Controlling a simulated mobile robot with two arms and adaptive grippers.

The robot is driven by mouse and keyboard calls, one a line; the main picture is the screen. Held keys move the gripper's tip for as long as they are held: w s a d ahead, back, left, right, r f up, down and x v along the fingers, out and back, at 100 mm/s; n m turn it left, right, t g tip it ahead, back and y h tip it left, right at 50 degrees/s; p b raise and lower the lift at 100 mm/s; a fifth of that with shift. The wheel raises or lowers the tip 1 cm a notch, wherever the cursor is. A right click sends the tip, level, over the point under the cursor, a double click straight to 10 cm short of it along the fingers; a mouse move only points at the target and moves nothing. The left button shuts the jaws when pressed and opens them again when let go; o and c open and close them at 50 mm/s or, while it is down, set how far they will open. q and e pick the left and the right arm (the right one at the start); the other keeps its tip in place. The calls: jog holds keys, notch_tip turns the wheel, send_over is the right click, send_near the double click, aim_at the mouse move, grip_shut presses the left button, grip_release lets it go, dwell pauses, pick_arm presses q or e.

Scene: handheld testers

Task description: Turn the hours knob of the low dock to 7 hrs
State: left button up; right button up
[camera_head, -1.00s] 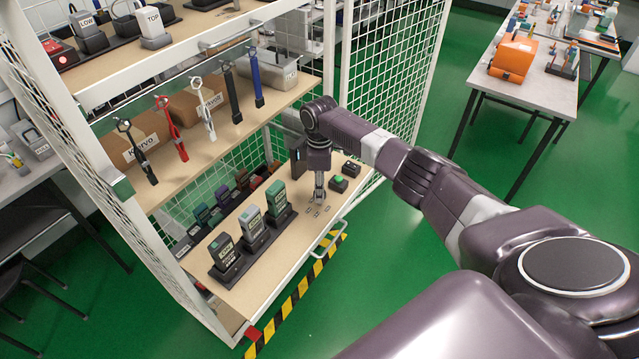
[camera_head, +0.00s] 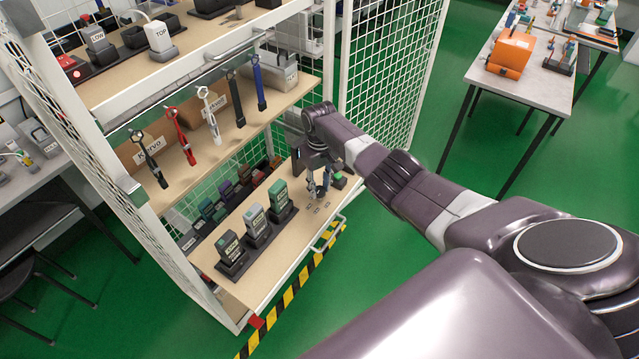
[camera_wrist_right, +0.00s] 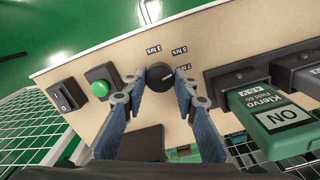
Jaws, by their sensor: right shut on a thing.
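The hours knob (camera_wrist_right: 160,76) is a round black dial on the low dock's beige panel (camera_wrist_right: 215,40) in the right wrist view. Labels for 3 hrs (camera_wrist_right: 154,49), 5 hrs (camera_wrist_right: 179,50) and 7 hrs (camera_wrist_right: 183,67) are printed around it. My right gripper (camera_wrist_right: 158,85) is shut on the knob, one fingertip on each side. I cannot clearly read where the knob points. In the head view my right gripper (camera_head: 319,192) reaches down at the right end of the lower shelf and hides the knob. My left gripper is not in view.
A green button (camera_wrist_right: 99,89) and a black rocker switch (camera_wrist_right: 68,96) sit left of the knob. A green tester (camera_wrist_right: 275,118) stands in a black cradle on the right. In the head view, hanging straps (camera_head: 210,110) and the upper shelf are above; wire mesh (camera_head: 385,70) closes the side.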

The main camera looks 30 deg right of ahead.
aim_at(320, 189)
jog(key=m+p, duration=0.1)
jog(key=m, duration=0.2)
jog(key=shift+r+m, duration=0.15)
jog(key=shift+m, duration=0.15)
jog(key=m, duration=0.4)
jog(key=shift+w+p, duration=0.1)
jog(key=shift+p, duration=0.3)
jog(key=shift+d+m, duration=0.1)
jog(key=shift+m, duration=0.2)
jog(key=o, duration=1.1)
jog(key=shift+o, duration=0.2)
notch_tip(320, 189, up, 12)
